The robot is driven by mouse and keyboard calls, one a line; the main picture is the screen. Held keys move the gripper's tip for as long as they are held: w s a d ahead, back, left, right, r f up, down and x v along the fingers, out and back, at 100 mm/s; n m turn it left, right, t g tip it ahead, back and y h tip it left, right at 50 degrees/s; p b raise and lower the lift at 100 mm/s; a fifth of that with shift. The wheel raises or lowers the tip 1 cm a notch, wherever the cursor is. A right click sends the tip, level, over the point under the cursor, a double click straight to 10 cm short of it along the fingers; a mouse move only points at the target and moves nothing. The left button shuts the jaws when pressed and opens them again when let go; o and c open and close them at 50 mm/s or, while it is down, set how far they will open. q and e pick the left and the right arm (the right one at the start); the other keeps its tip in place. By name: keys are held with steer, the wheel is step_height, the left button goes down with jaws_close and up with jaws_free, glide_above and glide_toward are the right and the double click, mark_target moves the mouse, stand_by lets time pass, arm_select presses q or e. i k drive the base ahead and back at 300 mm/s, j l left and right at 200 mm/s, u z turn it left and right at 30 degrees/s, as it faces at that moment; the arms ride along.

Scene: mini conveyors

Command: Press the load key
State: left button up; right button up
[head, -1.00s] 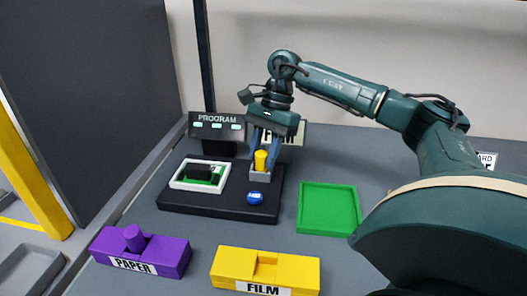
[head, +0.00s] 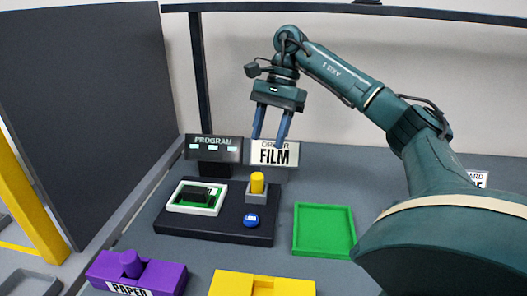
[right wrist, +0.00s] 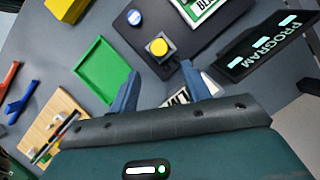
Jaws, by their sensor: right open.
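A black base (head: 215,223) stands on the grey table. It carries a round blue button (head: 250,220) with a small pale label and, behind that, a yellow peg (head: 257,183) standing upright in a grey socket. I cannot tell from lettering which part is the load key. Both show in the right wrist view, the blue button (right wrist: 134,17) and the yellow peg (right wrist: 158,47). My right gripper (head: 269,138) is open and empty, above the yellow peg and apart from it; its fingers flank the peg in the right wrist view (right wrist: 160,72). My left gripper is out of view.
A white-framed green slot with a black block (head: 196,195) sits on the base's left. A PROGRAM panel (head: 214,150) and FILM sign (head: 273,153) stand behind. A green tray (head: 323,253) lies right; purple PAPER (head: 135,268) and yellow (head: 262,284) blocks are in front.

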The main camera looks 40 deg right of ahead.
mark_target(249, 221)
steer(key=k+j, duration=0.35)
steer(key=j, duration=0.15)
steer(key=k+j, duration=0.4)
steer(key=j, duration=0.1)
